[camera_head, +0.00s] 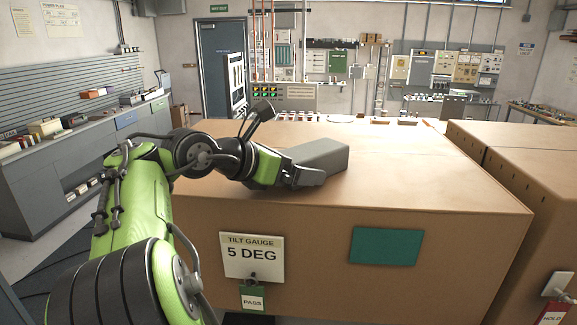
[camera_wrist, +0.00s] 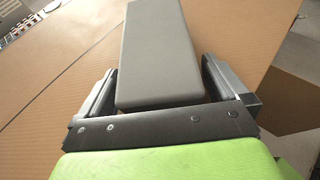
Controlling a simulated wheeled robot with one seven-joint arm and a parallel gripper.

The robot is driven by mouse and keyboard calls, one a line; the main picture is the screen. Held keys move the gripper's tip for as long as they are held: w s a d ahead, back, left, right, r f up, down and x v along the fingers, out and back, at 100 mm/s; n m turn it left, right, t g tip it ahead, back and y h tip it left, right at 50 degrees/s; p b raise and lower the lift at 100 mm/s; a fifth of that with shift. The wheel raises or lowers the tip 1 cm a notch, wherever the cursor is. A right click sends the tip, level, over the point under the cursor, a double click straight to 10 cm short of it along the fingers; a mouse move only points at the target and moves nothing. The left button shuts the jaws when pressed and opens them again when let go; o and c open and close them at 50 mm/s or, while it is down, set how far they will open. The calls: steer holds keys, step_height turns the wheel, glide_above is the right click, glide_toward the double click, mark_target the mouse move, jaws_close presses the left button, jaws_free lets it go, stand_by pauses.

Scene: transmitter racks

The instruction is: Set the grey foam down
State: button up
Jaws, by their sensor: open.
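The grey foam (camera_head: 320,154) is a long grey block lying on top of the large brown box (camera_head: 430,170), near its middle. In the wrist view the foam (camera_wrist: 155,55) runs away from my gripper (camera_wrist: 158,85), its near end between the two fingers. A gap shows on each side between foam and finger, so the fingers are apart from it. My gripper is open, and in the head view (camera_head: 308,175) it is low over the box top at the foam's near left end. The far finger is partly hidden there.
More brown boxes (camera_head: 530,165) stand close on the right, with a narrow gap between. A tilt gauge sign (camera_head: 252,256) and a teal patch (camera_head: 385,246) are on the box front. The box top is clear right of the foam. A grey counter (camera_head: 80,150) lines the left wall.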

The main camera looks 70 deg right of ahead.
steer(key=v, duration=1.2)
steer(key=shift+r, duration=0.1)
